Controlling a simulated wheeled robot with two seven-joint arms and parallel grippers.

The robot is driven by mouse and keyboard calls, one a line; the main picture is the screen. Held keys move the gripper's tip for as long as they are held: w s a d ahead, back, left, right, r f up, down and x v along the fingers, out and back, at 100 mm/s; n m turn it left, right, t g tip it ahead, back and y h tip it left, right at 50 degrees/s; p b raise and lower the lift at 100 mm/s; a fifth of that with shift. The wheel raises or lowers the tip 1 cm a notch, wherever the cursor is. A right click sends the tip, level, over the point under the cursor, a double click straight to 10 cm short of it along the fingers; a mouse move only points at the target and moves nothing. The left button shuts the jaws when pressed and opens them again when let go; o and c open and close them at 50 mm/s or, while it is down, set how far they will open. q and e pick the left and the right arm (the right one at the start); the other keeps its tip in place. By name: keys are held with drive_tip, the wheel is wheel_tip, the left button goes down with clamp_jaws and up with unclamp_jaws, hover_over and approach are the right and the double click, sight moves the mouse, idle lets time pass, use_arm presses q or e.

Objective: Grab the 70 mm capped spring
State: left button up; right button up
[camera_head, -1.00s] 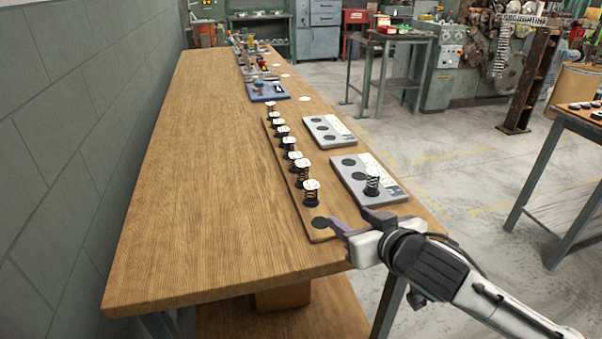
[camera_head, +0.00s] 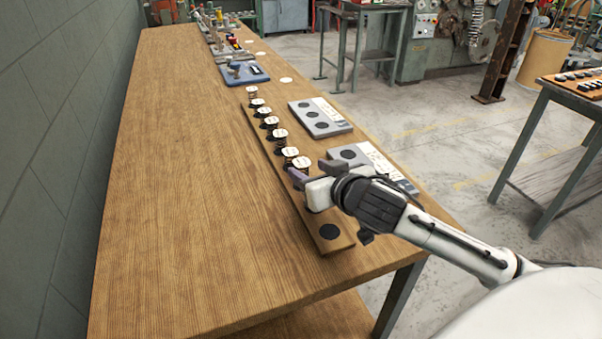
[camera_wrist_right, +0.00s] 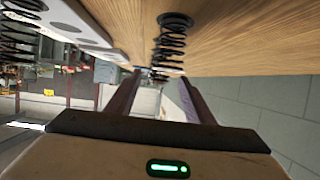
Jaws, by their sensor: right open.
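A row of capped springs with white round caps stands on a long wooden strip (camera_head: 268,140). The cap labels are too small to read, so I cannot tell which is 70 mm. My right gripper (camera_head: 312,170) is open at the near end of the row. The nearest capped spring (camera_head: 302,162) has its white cap beside the fingertips, its body mostly hidden by a finger. In the right wrist view, turned over, a dark spring (camera_wrist_right: 170,48) stands ahead of the open fingers, its cap end between their tips. My left gripper is not in view.
An empty dark spot (camera_head: 329,231) is on the strip's near end. A near grey plate (camera_head: 345,154) is partly hidden behind my right gripper; another spring (camera_wrist_right: 18,45) stands at left in the wrist view. A farther grey plate (camera_head: 320,117) has empty dark spots. The table's left side is clear.

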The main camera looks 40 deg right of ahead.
sight(305, 170)
drive_tip(key=x, duration=0.5)
drive_tip(key=shift+a+f, duration=0.1)
drive_tip(key=shift+f, duration=0.25)
drive_tip(key=c, duration=1.1)
drive_tip(key=shift+r, duration=0.1)
